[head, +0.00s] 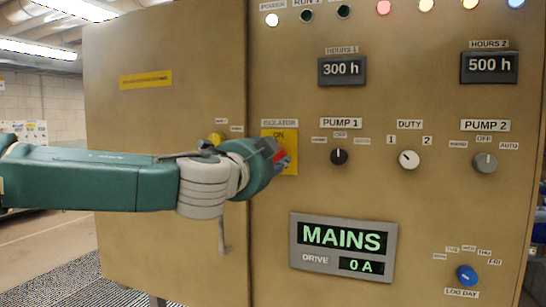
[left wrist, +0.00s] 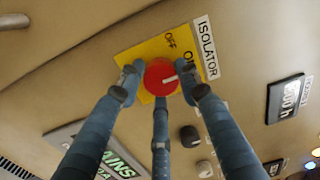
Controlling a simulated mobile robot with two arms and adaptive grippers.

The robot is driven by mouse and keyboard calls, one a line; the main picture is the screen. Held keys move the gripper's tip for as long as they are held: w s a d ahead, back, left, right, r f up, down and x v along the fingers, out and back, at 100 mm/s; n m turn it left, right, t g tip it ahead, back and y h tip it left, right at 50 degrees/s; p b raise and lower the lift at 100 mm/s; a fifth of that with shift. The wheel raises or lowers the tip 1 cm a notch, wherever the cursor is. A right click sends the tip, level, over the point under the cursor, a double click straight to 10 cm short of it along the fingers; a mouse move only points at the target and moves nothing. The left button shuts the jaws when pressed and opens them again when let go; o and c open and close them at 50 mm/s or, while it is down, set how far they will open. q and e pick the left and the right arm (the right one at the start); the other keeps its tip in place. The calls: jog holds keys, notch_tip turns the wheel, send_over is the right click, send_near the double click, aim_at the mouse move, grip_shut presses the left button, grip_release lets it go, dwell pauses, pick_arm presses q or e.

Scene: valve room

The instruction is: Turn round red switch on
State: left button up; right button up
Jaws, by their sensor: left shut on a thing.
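The round red switch (left wrist: 161,77) sits on a yellow isolator plate (left wrist: 140,52) marked OFF and ON. In the left wrist view its white pointer line points right, toward the ON side. My left gripper (head: 282,158) is closed around the switch, with fingers at its left, right and lower sides. In the head view the gripper hides most of the switch, and the yellow plate (head: 290,139) shows behind it. My right gripper is in neither view.
The tan cabinet has a black pump 1 knob (head: 339,157), a white duty knob (head: 409,159), a grey pump 2 knob (head: 485,163) and a blue log day knob (head: 467,275). The MAINS display (head: 343,247) is lit and reads 0 A. A yellow knob (head: 215,139) is close to my left wrist.

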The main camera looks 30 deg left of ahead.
pick_arm(q)
jog(key=shift+f, duration=0.2)
jog(key=o, duration=1.1)
jog(key=shift+o, duration=0.2)
jog(key=shift+s+a+r, duration=0.1)
jog(key=shift+a, duration=0.05)
jog(key=v, duration=1.2)
